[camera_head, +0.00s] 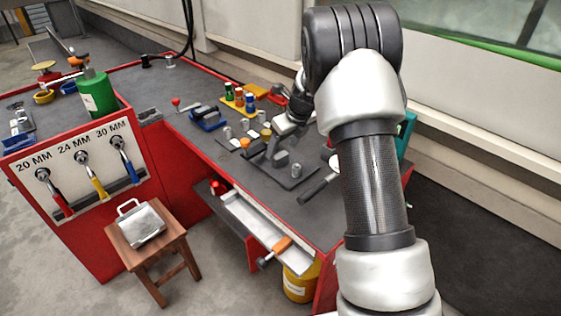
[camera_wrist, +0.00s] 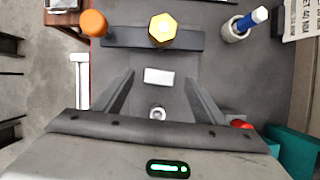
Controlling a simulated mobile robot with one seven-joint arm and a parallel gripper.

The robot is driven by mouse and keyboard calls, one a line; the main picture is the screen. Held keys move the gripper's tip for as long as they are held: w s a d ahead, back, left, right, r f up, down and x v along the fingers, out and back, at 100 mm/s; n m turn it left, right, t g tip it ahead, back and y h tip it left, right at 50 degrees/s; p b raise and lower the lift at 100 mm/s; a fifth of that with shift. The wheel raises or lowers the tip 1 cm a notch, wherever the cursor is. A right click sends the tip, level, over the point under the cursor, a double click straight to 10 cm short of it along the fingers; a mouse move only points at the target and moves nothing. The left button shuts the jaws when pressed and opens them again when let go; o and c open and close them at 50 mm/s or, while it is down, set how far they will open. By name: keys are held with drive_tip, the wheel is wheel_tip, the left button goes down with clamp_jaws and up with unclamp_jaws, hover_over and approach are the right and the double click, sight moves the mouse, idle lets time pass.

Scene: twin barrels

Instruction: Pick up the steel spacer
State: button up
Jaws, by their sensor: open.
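In the head view a short steel cylinder (camera_head: 296,170), which looks like the steel spacer, stands upright on a dark plate on the bench. In the wrist view a small round steel piece with a hole in its top (camera_wrist: 157,113) appears near the palm, between the bases of my fingers; it seems to be the same piece. My gripper (camera_wrist: 159,78) is open and empty, with its fingers pointing over the bench. In the head view my gripper (camera_head: 272,158) is just left of the cylinder. A white label (camera_wrist: 158,76) shows between the fingertips.
A dark bar (camera_wrist: 125,38) carries an orange piece (camera_wrist: 94,23) and a brass hex piece (camera_wrist: 163,28) beyond my fingertips. A black-handled tool (camera_head: 318,188) lies near the bench's front edge.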

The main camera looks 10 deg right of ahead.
sight(281, 154)
drive_tip(key=x, duration=0.2)
drive_tip(key=b+x, duration=0.1)
drive_tip(key=x, duration=0.1)
drive_tip(key=shift+s+d+f, duration=0.1)
drive_tip(key=shift+s+f, duration=0.05)
drive_tip(key=shift+s, duration=0.1)
drive_tip(key=shift+w+f, duration=0.2)
drive_tip(key=shift+f, duration=0.15)
drive_tip(key=shift+c, duration=0.5)
drive_tip(key=shift+r, duration=0.1)
drive_tip(key=c, duration=1.4)
